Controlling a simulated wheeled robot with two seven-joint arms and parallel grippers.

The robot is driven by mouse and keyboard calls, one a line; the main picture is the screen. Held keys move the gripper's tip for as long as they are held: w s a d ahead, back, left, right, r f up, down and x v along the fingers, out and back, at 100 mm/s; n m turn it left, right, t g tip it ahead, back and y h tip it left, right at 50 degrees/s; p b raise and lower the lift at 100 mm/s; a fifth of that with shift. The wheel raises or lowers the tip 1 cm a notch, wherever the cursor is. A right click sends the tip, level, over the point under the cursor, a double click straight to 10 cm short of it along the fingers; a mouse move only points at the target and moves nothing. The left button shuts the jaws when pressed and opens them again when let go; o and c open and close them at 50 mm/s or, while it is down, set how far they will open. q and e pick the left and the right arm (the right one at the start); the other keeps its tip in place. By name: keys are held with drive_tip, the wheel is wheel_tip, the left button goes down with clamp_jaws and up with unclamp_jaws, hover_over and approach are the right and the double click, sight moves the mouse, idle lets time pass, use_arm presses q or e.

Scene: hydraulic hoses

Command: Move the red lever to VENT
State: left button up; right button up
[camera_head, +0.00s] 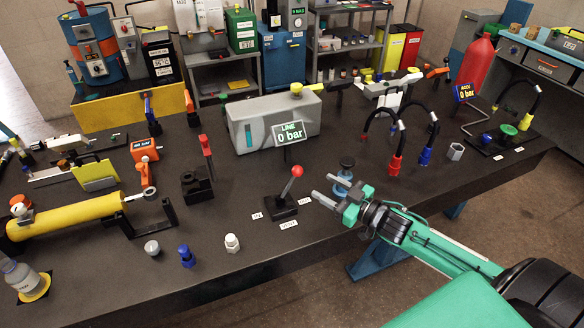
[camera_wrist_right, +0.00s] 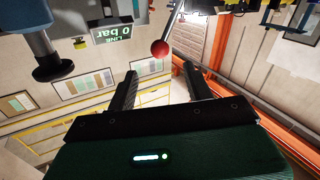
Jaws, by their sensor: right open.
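The red lever's round red knob (camera_head: 297,171) tops a thin rod that rises from a black base (camera_head: 281,208) near the table's front edge. The rod leans to the right and back. Small white labels lie around the base; their words are too small to read surely. My right gripper (camera_head: 327,189) is open and empty, just right of the knob, with its fingers pointing toward it. In the right wrist view the red knob (camera_wrist_right: 160,48) appears beyond and between the two fingertips (camera_wrist_right: 161,80), not touching them. My left gripper is out of view.
A LINE display (camera_head: 290,134) reading 0 bar stands behind the lever. A blue-and-black knob (camera_head: 346,170) stands close behind my right gripper. Hoses (camera_head: 396,150) stand at the right.

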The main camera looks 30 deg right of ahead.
sight(297, 170)
drive_tip(key=p+x, duration=0.2)
drive_tip(key=x, duration=0.9)
drive_tip(key=shift+w+d+r+p, duration=0.1)
drive_tip(key=shift+p, duration=0.3)
drive_tip(key=shift+x, duration=0.8)
